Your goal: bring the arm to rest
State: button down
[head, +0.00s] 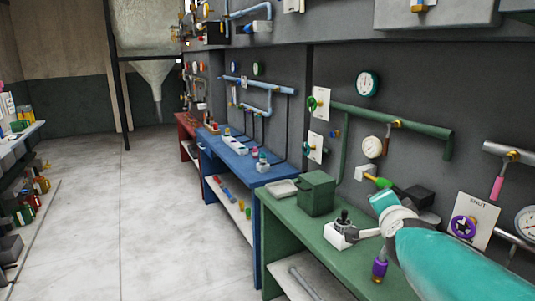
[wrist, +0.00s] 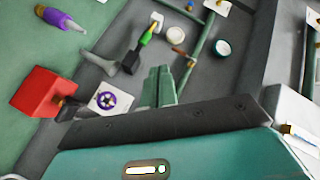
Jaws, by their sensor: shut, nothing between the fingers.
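My gripper (wrist: 160,84) shows in the wrist view as two green fingers side by side, shut with nothing between them. It points toward the grey wall with the pipes. In the head view my teal arm (head: 450,262) reaches in from the lower right over the green bench (head: 268,212). I cannot make out the fingertips there.
A purple valve wheel on a plate (head: 465,227) and a green pipe (head: 390,117) are on the wall near my arm. A white box with a black knob (head: 341,233) and a green box (head: 316,193) stand on the bench. The floor (head: 120,200) at left is clear.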

jog(key=s+a+f+n+g+y, duration=0.4)
jog(key=s+a+f+n+y, duration=0.15)
jog(key=s+a+n, duration=0.55)
jog(key=s+a+f+n+g, duration=0.3)
jog(key=s+f, duration=0.4)
jog(key=s, duration=0.3)
jog(key=shift+s+a+g+h, duration=0.2)
jog(key=shift+g+h, duration=0.25)
jog(key=shift+g, duration=0.35)
